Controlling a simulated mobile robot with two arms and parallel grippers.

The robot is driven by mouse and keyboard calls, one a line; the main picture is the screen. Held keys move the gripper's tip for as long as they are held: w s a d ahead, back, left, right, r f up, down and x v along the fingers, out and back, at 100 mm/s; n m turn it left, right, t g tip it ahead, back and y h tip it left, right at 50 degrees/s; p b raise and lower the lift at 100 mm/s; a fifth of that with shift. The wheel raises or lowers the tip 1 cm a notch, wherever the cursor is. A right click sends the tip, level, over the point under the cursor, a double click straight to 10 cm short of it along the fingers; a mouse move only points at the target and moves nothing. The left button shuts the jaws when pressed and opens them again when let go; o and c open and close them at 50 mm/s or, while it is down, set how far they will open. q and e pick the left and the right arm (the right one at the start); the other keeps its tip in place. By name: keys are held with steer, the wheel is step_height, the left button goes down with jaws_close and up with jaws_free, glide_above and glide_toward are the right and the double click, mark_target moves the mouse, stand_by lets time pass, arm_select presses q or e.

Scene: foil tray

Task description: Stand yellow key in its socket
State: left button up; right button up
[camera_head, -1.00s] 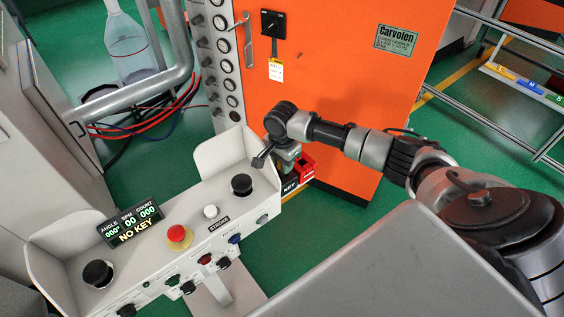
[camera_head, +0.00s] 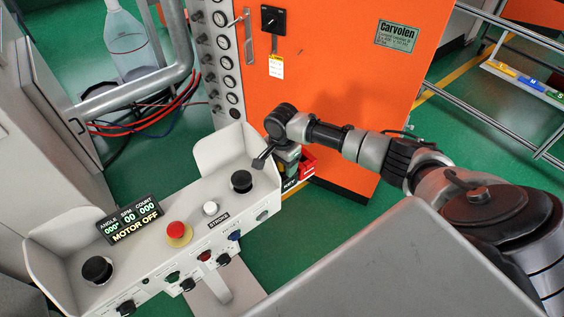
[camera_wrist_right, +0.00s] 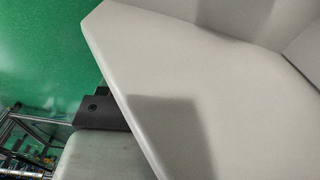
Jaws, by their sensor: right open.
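My right gripper (camera_head: 262,160) is open at the right end of the grey control console (camera_head: 198,213), close to its side wing. In the right wrist view a pale grey panel fills most of the picture, and a dark part (camera_wrist_right: 100,112) shows beside its edge. I cannot make out a yellow key or its socket for certain; the front of the console is partly hidden. The console display (camera_head: 131,222) reads MOTOR OFF. A red box lettered KEY (camera_head: 306,164) is partly hidden behind the gripper. My left gripper is not in view.
The console carries a red mushroom button (camera_head: 178,231), black palm buttons (camera_head: 241,181) and small front knobs. An orange cabinet (camera_head: 335,70) stands behind. A rail and a rack with yellow, blue and green labels (camera_head: 529,83) are at right.

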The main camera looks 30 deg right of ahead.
step_height(320, 180, up, 11)
steer(key=shift+f, duration=0.1)
stand_by(0.5)
stand_by(0.5)
